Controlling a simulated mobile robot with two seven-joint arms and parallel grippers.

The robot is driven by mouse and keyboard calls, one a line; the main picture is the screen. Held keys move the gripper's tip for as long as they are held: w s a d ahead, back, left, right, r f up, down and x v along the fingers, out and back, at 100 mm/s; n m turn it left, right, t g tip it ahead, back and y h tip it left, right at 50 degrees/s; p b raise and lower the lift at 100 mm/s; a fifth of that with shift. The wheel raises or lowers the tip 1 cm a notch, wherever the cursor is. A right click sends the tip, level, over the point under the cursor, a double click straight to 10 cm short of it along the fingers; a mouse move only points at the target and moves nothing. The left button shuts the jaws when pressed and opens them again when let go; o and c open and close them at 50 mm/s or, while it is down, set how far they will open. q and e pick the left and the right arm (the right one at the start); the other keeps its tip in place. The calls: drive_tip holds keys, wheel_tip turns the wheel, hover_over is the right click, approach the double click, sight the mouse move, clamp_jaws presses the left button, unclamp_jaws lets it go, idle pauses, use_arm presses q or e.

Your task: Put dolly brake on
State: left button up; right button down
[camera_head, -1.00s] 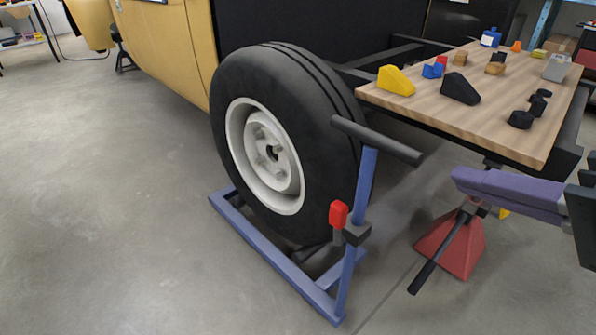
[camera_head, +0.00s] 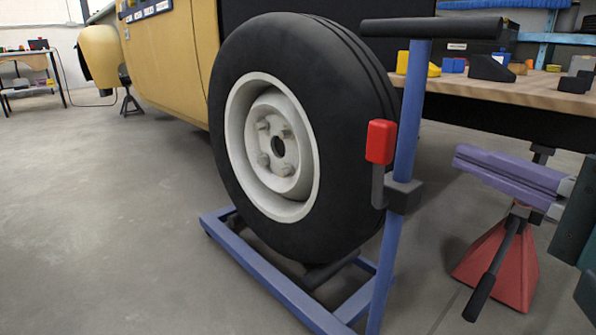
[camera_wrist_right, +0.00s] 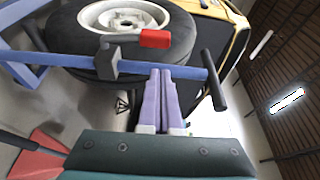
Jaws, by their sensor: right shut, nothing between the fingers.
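The wheel dolly has a blue frame (camera_head: 262,270) with an upright blue post (camera_head: 409,125) and a black crossbar handle (camera_head: 432,27). A large black tire with a white rim (camera_head: 272,148) stands on it. The brake lever with a red grip (camera_head: 381,141) points up beside the post, on a dark bracket. In the right wrist view the red grip (camera_wrist_right: 154,38) lies beyond the blue post (camera_wrist_right: 190,72). My right gripper (camera_head: 458,158) is shut and empty, to the right of the post. Its purple fingers (camera_wrist_right: 160,72) point toward the post. My left gripper is out of view.
A wooden bench top (camera_head: 525,88) with wedges and small parts is behind the gripper. A red stand (camera_head: 497,262) with a black handle stands on the floor below it. A yellow vehicle body (camera_head: 165,60) is behind the wheel.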

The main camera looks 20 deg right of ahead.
sight(383, 168)
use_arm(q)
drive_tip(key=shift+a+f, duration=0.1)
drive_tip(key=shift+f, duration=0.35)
use_arm(e)
drive_tip(key=shift+w+f, duration=0.1)
drive_tip(key=shift+f, duration=0.2)
use_arm(q)
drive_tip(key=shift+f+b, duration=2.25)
drive_tip(key=shift+b, duration=0.1)
use_arm(e)
drive_tip(key=shift+w+a, duration=0.15)
drive_tip(key=shift+w, duration=2.35)
drive_tip(key=shift+w+a, duration=0.15)
drive_tip(key=shift+w, duration=2.35)
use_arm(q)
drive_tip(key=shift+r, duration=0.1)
use_arm(e)
drive_tip(key=shift+s, duration=0.1)
